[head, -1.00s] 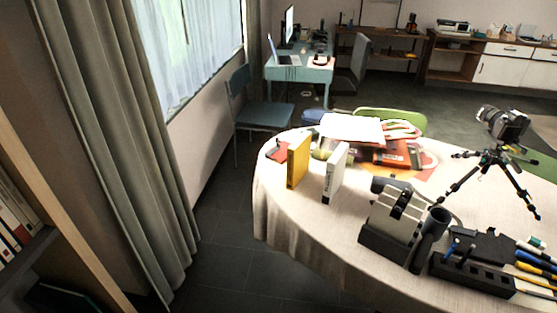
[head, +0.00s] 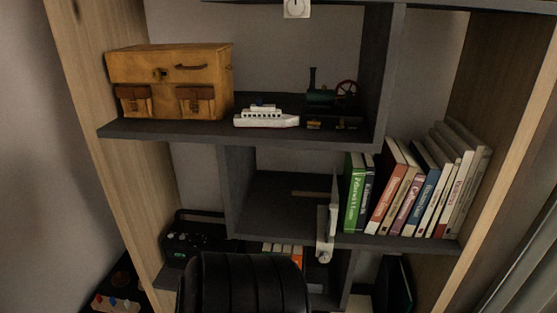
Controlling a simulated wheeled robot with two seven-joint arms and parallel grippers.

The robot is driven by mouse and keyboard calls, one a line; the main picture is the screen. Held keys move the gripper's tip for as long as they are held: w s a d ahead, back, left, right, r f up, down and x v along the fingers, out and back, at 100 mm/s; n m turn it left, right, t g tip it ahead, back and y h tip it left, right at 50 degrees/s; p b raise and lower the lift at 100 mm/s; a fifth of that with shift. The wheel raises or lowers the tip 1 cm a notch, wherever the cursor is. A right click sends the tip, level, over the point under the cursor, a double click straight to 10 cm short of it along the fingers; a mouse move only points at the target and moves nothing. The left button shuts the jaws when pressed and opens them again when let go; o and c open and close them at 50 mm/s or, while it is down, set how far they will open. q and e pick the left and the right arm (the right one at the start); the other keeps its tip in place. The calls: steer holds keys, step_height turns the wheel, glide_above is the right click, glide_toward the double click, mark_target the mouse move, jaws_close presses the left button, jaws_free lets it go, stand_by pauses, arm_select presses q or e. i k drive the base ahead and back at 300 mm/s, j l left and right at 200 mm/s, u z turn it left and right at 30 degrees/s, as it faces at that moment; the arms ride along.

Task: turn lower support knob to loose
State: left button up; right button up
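The tripod, its lower support knob and the table are not in the current head view. The view now faces a dark shelf unit with light wooden sides. Neither of my grippers can be made out in it.
The dark shelf unit (head: 160,131) fills the view. It holds a tan case (head: 170,70), a white toy ship (head: 266,117), a toy steam engine (head: 325,94) and a row of books (head: 410,195). A black chair back (head: 245,285) stands in front at the bottom.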

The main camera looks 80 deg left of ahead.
mark_target(324, 258)
steer(key=u, duration=2.05)
